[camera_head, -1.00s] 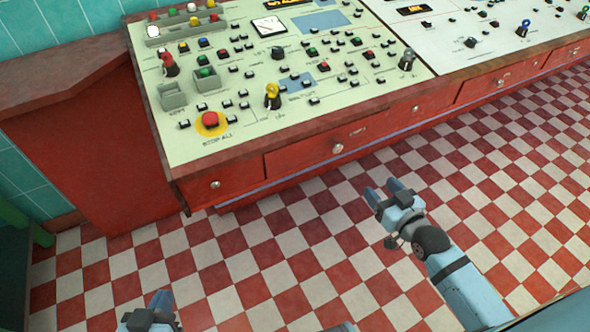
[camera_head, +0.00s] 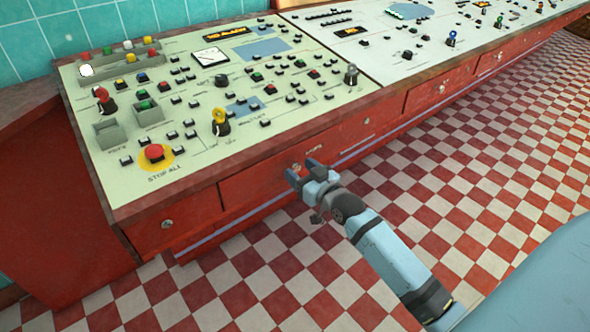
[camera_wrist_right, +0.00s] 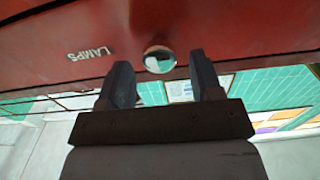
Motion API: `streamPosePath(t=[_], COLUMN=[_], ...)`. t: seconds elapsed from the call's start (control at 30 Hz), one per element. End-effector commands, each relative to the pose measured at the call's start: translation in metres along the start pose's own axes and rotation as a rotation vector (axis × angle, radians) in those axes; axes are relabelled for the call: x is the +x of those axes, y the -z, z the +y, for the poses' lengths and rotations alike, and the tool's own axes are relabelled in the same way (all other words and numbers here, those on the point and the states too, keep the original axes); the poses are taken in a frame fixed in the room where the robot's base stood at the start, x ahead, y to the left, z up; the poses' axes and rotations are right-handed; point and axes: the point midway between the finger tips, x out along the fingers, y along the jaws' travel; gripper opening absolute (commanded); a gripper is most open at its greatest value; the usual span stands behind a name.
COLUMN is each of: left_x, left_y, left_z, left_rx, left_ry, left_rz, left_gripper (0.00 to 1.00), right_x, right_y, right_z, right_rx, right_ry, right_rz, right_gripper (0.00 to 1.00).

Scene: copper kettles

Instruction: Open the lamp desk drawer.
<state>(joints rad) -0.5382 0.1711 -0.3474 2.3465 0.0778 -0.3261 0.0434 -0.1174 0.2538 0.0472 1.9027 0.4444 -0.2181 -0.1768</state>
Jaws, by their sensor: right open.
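The lamp desk drawer (camera_head: 243,190) is a red front under the pale-green control panel, and it is shut. In the right wrist view its front (camera_wrist_right: 235,30) fills the top and bears a LAMPS label (camera_wrist_right: 90,53). The round metal knob (camera_wrist_right: 159,60) appears between the tips of my right gripper (camera_wrist_right: 162,72). The fingers stand open on either side of it, and I see no clear contact. In the head view my right gripper (camera_head: 302,171) is at the drawer front and mostly covers the knob. My left gripper is out of view.
The control panel (camera_head: 200,105) above carries buttons, levers and a red stop button (camera_head: 155,153). A smaller drawer (camera_head: 180,222) is at the left, and more red drawers (camera_head: 437,90) run to the right. The checkered floor (camera_head: 450,175) in front is clear.

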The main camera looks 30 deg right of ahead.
Motion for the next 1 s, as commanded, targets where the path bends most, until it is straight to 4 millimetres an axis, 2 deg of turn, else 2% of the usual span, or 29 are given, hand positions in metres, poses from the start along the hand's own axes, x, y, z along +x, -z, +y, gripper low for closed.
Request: streamPosePath(t=[0.1, 0.2, 0.53, 0.57, 0.8, 1.0], left_x=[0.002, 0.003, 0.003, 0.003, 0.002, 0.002], left_y=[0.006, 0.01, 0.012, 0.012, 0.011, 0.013], left_z=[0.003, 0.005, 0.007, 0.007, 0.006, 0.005], left_rx=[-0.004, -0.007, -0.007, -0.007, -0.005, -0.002], left_ry=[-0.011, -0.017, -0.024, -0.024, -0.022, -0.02], left_rz=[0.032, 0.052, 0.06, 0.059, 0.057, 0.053], left_gripper=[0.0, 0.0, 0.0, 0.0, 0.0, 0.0], right_x=[0.015, 0.022, 0.025, 0.025, 0.025, 0.023], right_y=[-0.001, -0.001, 0.0, 0.0, 0.0, 0.001], right_z=[0.0, 0.0, 0.0, 0.0, 0.0, 0.0], right_rx=[0.001, 0.001, 0.0, 0.0, 0.0, 0.0], right_ry=[0.0, 0.0, 0.0, 0.0, 0.0, 0.0], right_rz=[0.001, 0.0, -0.001, -0.001, -0.001, -0.001], right_gripper=[0.59, 0.59, 0.59, 0.55, 0.0, 0.0])
